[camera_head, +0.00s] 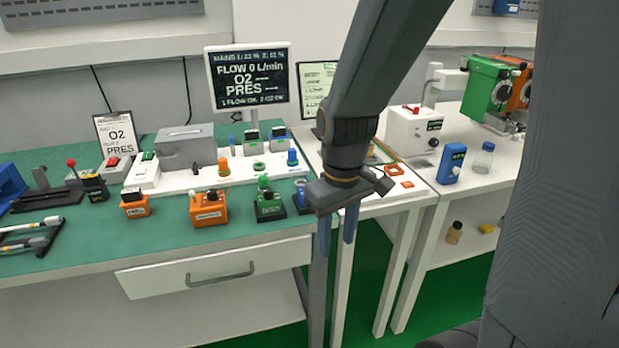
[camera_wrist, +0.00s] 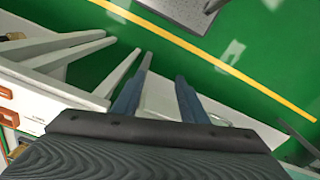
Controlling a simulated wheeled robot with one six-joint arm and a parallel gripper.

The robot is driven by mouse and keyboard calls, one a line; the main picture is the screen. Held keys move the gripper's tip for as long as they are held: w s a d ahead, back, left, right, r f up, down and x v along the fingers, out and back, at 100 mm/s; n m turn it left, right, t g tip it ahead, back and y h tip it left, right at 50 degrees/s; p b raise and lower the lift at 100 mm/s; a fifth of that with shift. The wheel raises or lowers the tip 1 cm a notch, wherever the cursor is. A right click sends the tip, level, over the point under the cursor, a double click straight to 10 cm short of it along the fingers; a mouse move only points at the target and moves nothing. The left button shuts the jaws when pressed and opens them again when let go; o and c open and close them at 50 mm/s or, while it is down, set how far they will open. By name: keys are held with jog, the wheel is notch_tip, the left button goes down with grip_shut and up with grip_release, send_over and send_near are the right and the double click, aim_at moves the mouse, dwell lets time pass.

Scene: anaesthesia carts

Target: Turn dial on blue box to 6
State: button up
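My gripper (camera_head: 337,238) hangs pointing down in front of the gap between the green-topped table and the white table. Its two blue fingers are apart with nothing between them; the wrist view also shows them apart (camera_wrist: 160,92). A small blue box (camera_head: 451,164) with a pale label stands upright on the white table, to the right of my gripper and apart from it. Another small blue item (camera_head: 301,190) on a dark base stands at the green table's right end, close to my gripper in the picture. I cannot make out a dial or its number on either.
Orange (camera_head: 208,208) and green (camera_head: 268,205) devices stand along the green-topped table (camera_head: 170,240). A white box with a dark knob (camera_head: 414,127) and a clear bottle (camera_head: 484,157) are on the white table. A monitor (camera_head: 249,75) stands behind. Green floor shows below.

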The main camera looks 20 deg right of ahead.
jog(key=w+r+n+p, duration=0.1)
jog(key=w+r+n, duration=0.2)
jog(key=w+n, duration=0.4)
jog(key=w+r+n+p, duration=0.2)
jog(key=w+r+n, duration=0.1)
jog(key=w+n, duration=0.4)
jog(key=w+r+n+p, duration=0.1)
jog(key=w+r+n, duration=0.1)
jog(key=w+n, duration=0.5)
jog(key=shift+w+d+r+g, duration=0.1)
jog(key=shift+w+r+g, duration=0.2)
jog(key=shift+r, duration=0.1)
jog(key=shift+f, duration=0.15)
notch_tip(320, 180, down, 8)
jog(key=shift+s+d+r+p, duration=0.1)
jog(key=shift+r+p, duration=0.15)
jog(key=shift+p, duration=0.9)
grip_shut()
